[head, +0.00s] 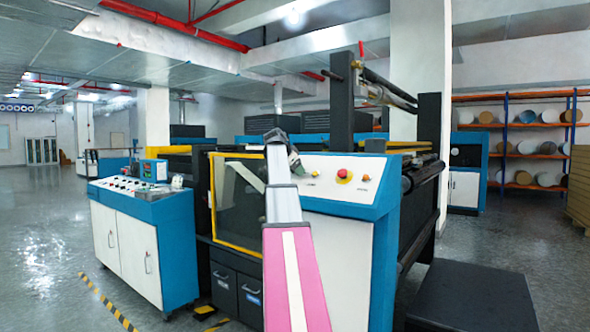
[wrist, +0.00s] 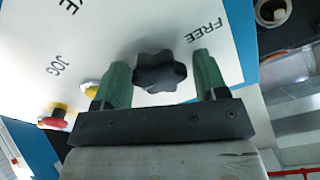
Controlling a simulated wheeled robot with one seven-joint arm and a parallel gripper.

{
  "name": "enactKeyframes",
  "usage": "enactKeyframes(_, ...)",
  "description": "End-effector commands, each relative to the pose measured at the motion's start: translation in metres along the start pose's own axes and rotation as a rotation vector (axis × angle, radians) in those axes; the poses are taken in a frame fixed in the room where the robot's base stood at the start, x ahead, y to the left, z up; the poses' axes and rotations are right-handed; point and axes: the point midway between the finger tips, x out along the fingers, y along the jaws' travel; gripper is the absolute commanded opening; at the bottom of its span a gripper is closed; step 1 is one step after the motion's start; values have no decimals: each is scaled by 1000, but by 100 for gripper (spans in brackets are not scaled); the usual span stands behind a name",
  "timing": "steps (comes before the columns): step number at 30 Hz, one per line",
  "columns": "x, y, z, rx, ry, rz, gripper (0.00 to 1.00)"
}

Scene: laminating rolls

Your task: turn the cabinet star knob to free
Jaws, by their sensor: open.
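The black star knob (wrist: 160,72) sits on the white sloped panel (wrist: 110,30) of the cabinet in the wrist view. My gripper (wrist: 162,85) is open, with one green finger on each side of the knob and a gap showing on both sides. The word FREE is printed to the upper right of the knob, and another label is cut off at the top. In the head view my gripper (head: 293,162) is at the left part of the cabinet's sloped panel (head: 325,165). The knob is hidden there behind the gripper.
A red button (wrist: 55,118) on a yellow base and a yellow knob (wrist: 90,88) sit left of my gripper in the wrist view. In the head view the red button (head: 344,175) is right of my gripper. A blue and white control desk (head: 145,230) stands left.

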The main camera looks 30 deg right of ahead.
Motion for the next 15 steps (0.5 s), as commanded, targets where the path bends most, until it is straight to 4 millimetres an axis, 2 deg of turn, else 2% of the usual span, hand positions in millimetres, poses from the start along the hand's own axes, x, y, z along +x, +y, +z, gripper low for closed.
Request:
enactKeyframes(3, 0, 0, 0, 0, 0, 0, 66)
enactKeyframes(5, 0, 0, 0, 0, 0, 0, 47)
enactKeyframes(6, 0, 0, 0, 0, 0, 0, 34)
enactKeyframes(8, 0, 0, 0, 0, 0, 0, 17)
enactKeyframes(15, 0, 0, 0, -8, 0, 0, 17)
